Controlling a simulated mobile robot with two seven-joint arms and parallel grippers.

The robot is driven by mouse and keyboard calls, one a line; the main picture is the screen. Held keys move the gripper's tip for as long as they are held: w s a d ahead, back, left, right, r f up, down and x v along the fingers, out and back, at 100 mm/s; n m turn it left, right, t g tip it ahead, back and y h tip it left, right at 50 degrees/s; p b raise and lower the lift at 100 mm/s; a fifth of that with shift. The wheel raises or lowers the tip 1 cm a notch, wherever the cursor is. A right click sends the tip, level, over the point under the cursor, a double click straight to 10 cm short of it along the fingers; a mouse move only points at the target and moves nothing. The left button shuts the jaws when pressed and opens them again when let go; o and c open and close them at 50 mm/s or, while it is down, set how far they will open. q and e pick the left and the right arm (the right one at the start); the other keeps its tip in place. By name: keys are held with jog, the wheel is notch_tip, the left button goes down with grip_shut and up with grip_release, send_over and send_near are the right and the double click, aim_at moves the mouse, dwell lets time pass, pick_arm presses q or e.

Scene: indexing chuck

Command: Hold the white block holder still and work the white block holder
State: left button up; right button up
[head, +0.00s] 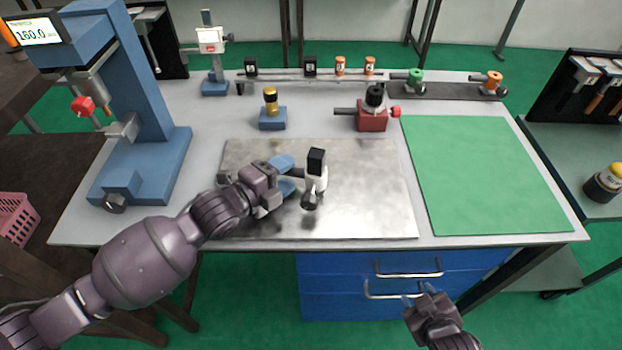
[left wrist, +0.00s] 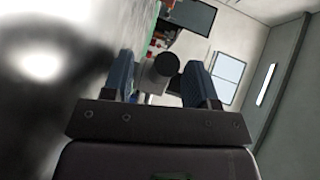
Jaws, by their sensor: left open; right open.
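The white block holder (head: 318,186) stands on the grey metal plate near its middle, with a black block (head: 316,160) on top. A dark knob (head: 309,201) sticks out at its front, and a dark rod points left from it. My left gripper (head: 286,175) is open just left of the holder, its blue fingers above and below the rod in the picture. In the left wrist view a dark round end (left wrist: 161,70) shows between the open fingers; contact cannot be told. My right gripper (head: 424,296) is open and empty, in front of the table edge by the blue drawers.
The metal plate (head: 375,205) is otherwise clear. A red block fixture (head: 372,121) and a blue block with a brass knob (head: 272,118) stand behind it. A green mat (head: 480,180) lies empty at right. A blue press (head: 150,130) stands at left.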

pick_arm(q)
jog(key=v, duration=1)
jog(key=shift+s+a+r, duration=0.1)
jog(key=shift+s+a, duration=0.1)
jog(key=shift+s, duration=0.1)
